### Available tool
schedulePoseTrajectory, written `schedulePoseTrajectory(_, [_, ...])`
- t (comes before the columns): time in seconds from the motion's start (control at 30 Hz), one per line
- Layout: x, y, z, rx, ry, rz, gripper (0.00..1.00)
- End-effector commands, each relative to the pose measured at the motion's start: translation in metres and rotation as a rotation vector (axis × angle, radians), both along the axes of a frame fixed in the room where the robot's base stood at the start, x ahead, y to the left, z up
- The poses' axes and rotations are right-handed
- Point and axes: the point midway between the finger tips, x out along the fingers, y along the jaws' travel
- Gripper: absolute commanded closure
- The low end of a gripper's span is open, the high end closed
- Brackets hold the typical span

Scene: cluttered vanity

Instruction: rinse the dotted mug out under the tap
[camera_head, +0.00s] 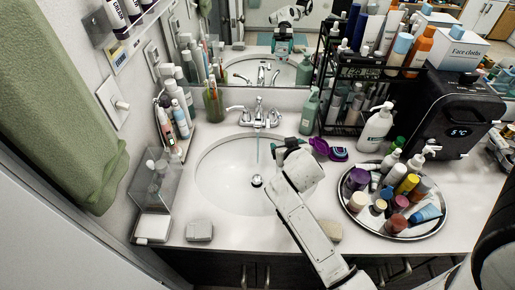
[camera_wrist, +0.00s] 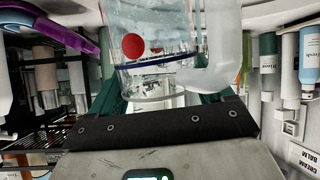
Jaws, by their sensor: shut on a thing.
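The dotted mug (camera_wrist: 145,50) is clear, with a red dot and a dark blue band. It fills the upper middle of the wrist view, between the green fingers of my gripper (camera_wrist: 160,95), which is shut on it. In the head view my gripper (camera_head: 283,152) is over the right side of the sink basin (camera_head: 225,180). The mug is hard to make out there, mostly hidden by my gripper and wrist. The chrome tap (camera_head: 258,117) stands at the back of the basin. A thin bluish stream (camera_head: 257,150) runs down from it, left of my gripper.
A round tray (camera_head: 398,232) crowded with bottles stands right of the basin. A soap bottle (camera_head: 309,110), black rack (camera_head: 345,95) and black machine (camera_head: 450,110) line the back right. The basin's left half is clear.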

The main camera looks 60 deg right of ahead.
Motion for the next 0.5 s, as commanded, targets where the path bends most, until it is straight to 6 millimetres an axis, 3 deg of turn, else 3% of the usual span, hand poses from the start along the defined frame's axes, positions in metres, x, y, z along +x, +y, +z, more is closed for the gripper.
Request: schedulePoseTrajectory(0.5, [-0.005, 0.0022, 0.007, -0.003, -0.007, 0.001, 0.53])
